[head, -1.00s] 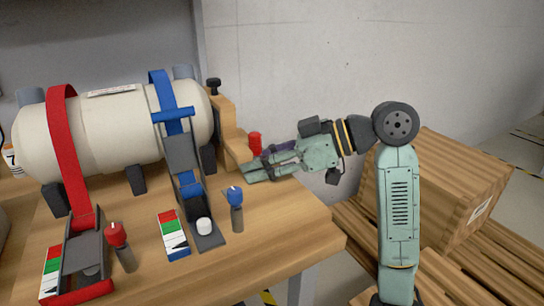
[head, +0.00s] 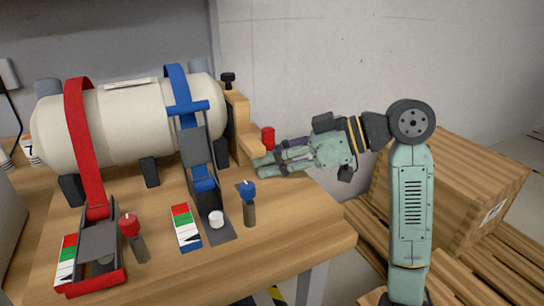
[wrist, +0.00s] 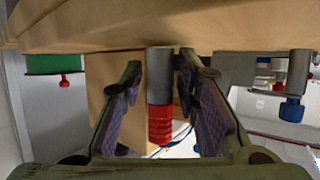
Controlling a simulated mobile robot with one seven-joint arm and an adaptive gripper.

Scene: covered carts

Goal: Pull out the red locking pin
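The red locking pin (head: 268,138) appears as a red cylinder beside the wooden bracket, at the right end of the tank. In the wrist view its ribbed red grip (wrist: 160,126) and grey shaft (wrist: 159,72) show upside down. My gripper (head: 262,166) is at the table's right side, low and in front of the pin. In the wrist view my gripper (wrist: 160,88) is open, with one finger on each side of the pin. Gaps show beside the pin, so the fingers do not grip it. The lower part of the pin is hidden behind my fingers in the head view.
A white tank (head: 125,128) is strapped with a red strap (head: 84,140) and a blue strap (head: 178,85). A red-topped knob (head: 130,225) and a blue-topped knob (head: 248,190) stand on the table (head: 300,225). The wooden bracket (head: 238,112) is close to my fingers.

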